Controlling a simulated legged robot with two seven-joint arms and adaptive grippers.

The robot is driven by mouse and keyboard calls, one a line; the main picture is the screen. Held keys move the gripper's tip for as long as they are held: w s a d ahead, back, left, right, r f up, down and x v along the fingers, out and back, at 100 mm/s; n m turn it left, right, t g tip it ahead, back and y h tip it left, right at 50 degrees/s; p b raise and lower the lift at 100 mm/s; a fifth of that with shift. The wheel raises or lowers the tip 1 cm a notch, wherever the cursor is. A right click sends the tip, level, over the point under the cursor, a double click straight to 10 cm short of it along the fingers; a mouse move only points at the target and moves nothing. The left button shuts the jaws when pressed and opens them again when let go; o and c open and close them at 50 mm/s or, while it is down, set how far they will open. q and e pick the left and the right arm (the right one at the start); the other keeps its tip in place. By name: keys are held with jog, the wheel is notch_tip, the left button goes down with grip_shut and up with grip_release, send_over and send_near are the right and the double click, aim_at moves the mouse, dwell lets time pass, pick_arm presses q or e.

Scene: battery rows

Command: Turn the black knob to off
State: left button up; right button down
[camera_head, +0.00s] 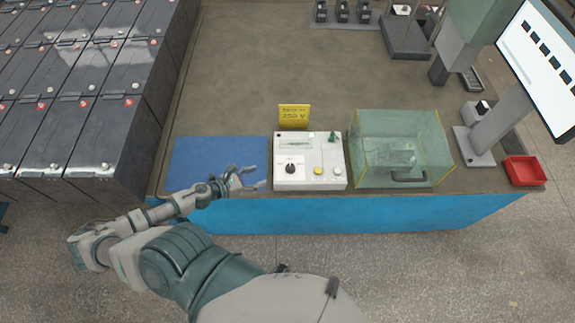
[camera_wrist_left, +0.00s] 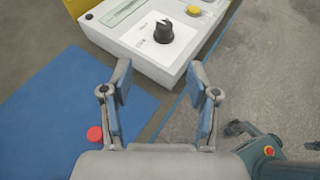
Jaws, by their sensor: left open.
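The black knob (camera_head: 290,169) sits on the lower left of the front panel of a white control box (camera_head: 310,150). In the left wrist view the knob (camera_wrist_left: 163,31) stands on a white plate with small markings, too small to read, and its pointer tilts upward. My left gripper (camera_head: 258,177) is open and empty, over the right part of the blue mat, just left of the box. In the left wrist view its two fingers (camera_wrist_left: 160,75) are spread, with the knob beyond their tips and not touched. My right gripper is not in view.
A blue mat (camera_head: 205,160) lies left of the box. A yellow sign (camera_head: 294,114) stands behind it, and a clear green-tinted cover (camera_head: 400,130) stands close on its right. Yellow (camera_head: 318,171) and white buttons sit right of the knob. A red tray (camera_head: 524,171) is far right.

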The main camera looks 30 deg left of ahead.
pick_arm(q)
send_near(290, 167)
jog(key=w, duration=0.1)
jog(key=x, duration=0.8)
jog(key=shift+w+a+f+p, duration=0.15)
jog(key=shift+a+f+p, duration=0.15)
jog(key=shift+p, duration=0.1)
jog(key=shift+w+d+f, duration=0.2)
jog(key=shift+w+d, duration=0.2)
jog(key=shift+d, duration=0.5)
jog(key=shift+r, duration=0.1)
jog(key=c, duration=0.6)
jog(key=shift+a, duration=0.2)
jog(key=c, duration=0.5)
jog(key=shift+a, duration=0.2)
grip_shut()
jog(key=shift+d, duration=0.15)
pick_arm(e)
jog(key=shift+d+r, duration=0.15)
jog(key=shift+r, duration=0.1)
